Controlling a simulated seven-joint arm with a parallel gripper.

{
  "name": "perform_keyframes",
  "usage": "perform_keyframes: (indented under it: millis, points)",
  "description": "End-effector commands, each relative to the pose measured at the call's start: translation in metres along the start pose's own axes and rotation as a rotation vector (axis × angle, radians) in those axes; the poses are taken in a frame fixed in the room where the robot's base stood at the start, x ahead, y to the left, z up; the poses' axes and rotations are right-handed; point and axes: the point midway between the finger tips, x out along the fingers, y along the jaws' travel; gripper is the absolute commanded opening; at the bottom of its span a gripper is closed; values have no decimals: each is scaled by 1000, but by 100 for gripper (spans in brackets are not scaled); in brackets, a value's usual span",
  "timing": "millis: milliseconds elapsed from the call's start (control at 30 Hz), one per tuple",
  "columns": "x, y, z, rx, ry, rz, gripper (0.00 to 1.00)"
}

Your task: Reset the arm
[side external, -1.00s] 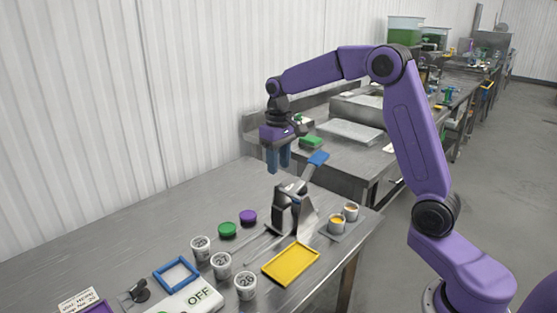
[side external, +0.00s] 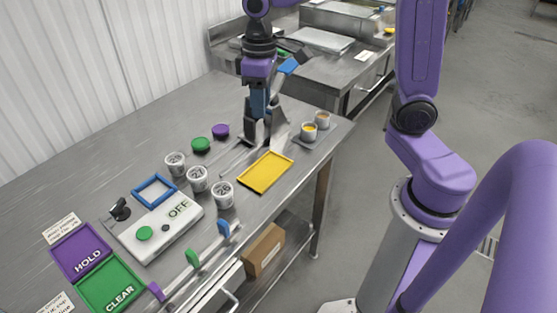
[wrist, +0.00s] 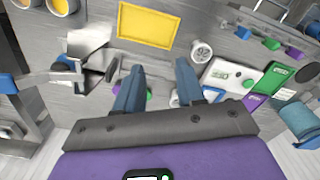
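My gripper (side external: 258,105) points down over the steel table in the side view, in line with the metal stand (side external: 262,133) that holds a blue-handled tool. The picture does not settle how far apart they are. In the wrist view my gripper (wrist: 158,72) has its two blue fingers spread with nothing held between them. The yellow tray (wrist: 146,25) lies ahead of the fingertips, and the stand (wrist: 88,55) is to their left.
White numbered cups (side external: 197,179) stand near green (side external: 201,145) and purple (side external: 220,131) lids. A white device (side external: 160,228) reads OFF. Filled cups (side external: 309,132) stand at the right edge.

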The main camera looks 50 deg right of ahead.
Motion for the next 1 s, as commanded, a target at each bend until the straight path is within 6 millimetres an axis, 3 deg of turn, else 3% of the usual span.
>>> perform_keyframes:
  millis: [100, 300, 600, 800, 1000]
  points:
    - [2, -30, 34, -123, 4, -2, 38]
    - [9, -65, 96, -323, 10, -7, 38]
    - [26, -85, 179, -579, 15, -14, 38]
    - [31, -86, 201, -647, 16, -15, 38]
    - [32, -86, 202, -653, 16, -16, 38]
